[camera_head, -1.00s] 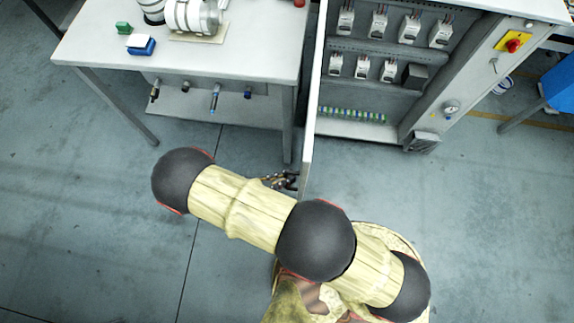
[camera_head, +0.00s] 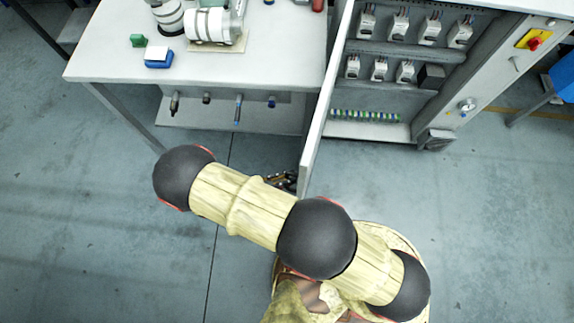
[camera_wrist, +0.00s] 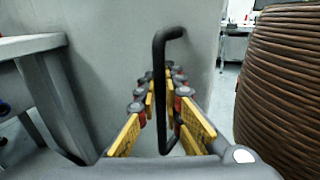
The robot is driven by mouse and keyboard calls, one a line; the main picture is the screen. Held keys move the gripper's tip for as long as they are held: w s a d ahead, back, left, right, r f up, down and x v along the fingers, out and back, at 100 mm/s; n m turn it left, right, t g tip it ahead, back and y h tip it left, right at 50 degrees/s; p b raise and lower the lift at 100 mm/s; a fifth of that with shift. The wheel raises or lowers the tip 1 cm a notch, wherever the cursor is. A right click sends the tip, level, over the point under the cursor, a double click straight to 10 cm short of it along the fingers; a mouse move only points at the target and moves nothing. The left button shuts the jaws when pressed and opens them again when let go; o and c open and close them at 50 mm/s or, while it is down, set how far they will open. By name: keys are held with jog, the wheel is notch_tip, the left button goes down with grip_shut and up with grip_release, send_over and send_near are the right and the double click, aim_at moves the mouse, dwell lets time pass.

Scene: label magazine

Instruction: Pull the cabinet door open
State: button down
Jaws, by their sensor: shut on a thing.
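The cabinet door (camera_head: 325,105) stands swung wide open and is seen nearly edge-on in the head view. The cabinet (camera_head: 400,75) shows its inside, with rows of white devices on rails. In the wrist view the door's grey panel (camera_wrist: 110,45) fills the middle, with a black bar handle (camera_wrist: 158,75) on it. My gripper (camera_wrist: 160,88) is shut on the handle, its yellow-padded fingers on either side of the bar. In the head view my gripper (camera_head: 285,181) is mostly hidden behind my arm, by the door's near end.
A white table (camera_head: 200,65) stands left of the door, close to it, with label rolls (camera_head: 210,24) and a blue block (camera_head: 158,60) on top. Its leg (camera_wrist: 50,105) shows at the left in the wrist view.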

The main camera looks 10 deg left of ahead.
jog(key=shift+w+a+r, duration=0.1)
jog(key=shift+a, duration=0.4)
jog(key=c, duration=2.1)
grip_release()
jog(key=shift+a, duration=0.25)
jog(key=shift+c, duration=0.2)
jog(key=shift+o, duration=1.1)
jog(key=shift+d, duration=0.2)
jog(key=v, duration=0.7)
jog(key=shift+s+a, duration=0.2)
